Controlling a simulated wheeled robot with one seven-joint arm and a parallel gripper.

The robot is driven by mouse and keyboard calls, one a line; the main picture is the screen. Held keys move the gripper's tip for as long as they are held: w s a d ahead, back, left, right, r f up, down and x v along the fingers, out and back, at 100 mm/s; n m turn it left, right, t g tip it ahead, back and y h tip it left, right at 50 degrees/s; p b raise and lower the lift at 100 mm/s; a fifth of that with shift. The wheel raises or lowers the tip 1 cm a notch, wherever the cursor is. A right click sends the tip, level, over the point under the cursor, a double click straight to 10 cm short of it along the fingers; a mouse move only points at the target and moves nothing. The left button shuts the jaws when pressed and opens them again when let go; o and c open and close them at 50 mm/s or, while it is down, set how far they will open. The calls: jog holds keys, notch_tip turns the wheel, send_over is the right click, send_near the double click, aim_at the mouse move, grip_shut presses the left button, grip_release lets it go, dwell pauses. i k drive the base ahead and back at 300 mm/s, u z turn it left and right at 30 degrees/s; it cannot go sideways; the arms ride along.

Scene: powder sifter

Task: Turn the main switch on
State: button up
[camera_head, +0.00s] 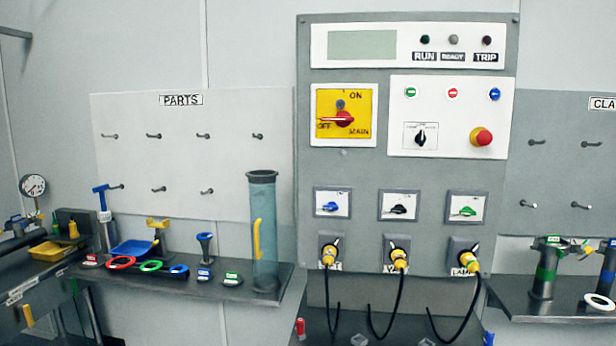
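The main switch (344,118) is a red rotary knob on a yellow plate (362,95) marked ON, OFF and MAIN. The plate sits at the upper left of the grey control panel (350,170). The knob's handle lies level, its pale pointer line toward OFF at the left. A small grey round part (340,104) sits just above the knob. The RUN (425,40), READY (453,40) and TRIP (486,41) lamps look dark, and the display (362,45) is blank. My gripper is not in view.
A red emergency button (482,138) stands out at the panel's right. Plugs with black cables (400,258) hang below. A shelf (235,290) at left holds a tall clear cylinder (264,215) and coloured rings. Another shelf (550,306) is at right. The space before the switch looks clear.

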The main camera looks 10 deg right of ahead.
aim_at(344, 118)
jog(key=u, duration=0.05)
jog(key=k, duration=0.55)
jog(key=u, duration=0.85)
jog(key=i, duration=0.75)
jog(key=u, duration=0.4)
jog(key=i, duration=0.85)
jog(key=z, duration=0.45)
